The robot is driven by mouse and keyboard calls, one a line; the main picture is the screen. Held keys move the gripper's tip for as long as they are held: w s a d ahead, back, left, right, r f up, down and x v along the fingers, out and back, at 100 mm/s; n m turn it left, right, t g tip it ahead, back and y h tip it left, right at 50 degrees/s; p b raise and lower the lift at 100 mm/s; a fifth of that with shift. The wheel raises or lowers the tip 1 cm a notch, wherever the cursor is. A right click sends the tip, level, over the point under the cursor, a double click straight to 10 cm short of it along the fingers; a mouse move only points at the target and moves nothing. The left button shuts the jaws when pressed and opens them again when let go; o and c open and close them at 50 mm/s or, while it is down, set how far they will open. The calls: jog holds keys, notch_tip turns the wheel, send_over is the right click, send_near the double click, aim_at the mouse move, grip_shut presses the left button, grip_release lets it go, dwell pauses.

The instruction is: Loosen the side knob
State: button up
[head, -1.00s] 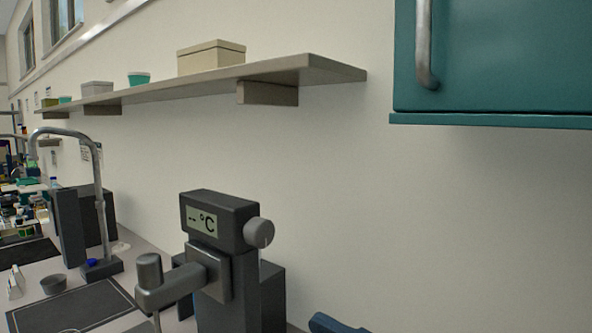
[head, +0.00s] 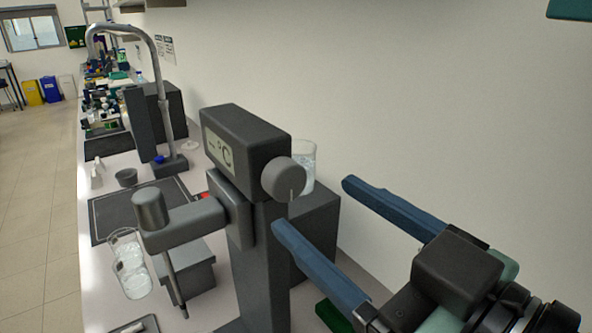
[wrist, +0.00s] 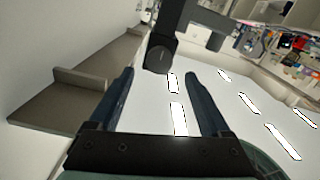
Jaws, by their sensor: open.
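The side knob (head: 284,179) is a grey round knob on the right side of the dark display head (head: 243,139), which reads "-- °C". In the wrist view the round dark knob (wrist: 158,59) shows beyond the fingertips, near the middle. My gripper (head: 309,202) is open, its two blue fingers pointing toward the knob from the right. The knob is ahead of the fingertips, and nothing is between the fingers. My gripper's fingers also show in the wrist view (wrist: 160,72).
A glass beaker (head: 304,163) stands behind the knob. A curved grey pipe (head: 150,50) stands farther back. The wall is at the right.

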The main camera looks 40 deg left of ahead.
aim_at(291, 184)
jog(key=p+x, duration=0.1)
jog(key=x, duration=0.4)
jog(key=shift+a+r, duration=0.1)
jog(key=shift+a, duration=0.1)
jog(key=shift+w+a, duration=0.25)
jog(key=shift+a, duration=0.05)
grip_shut()
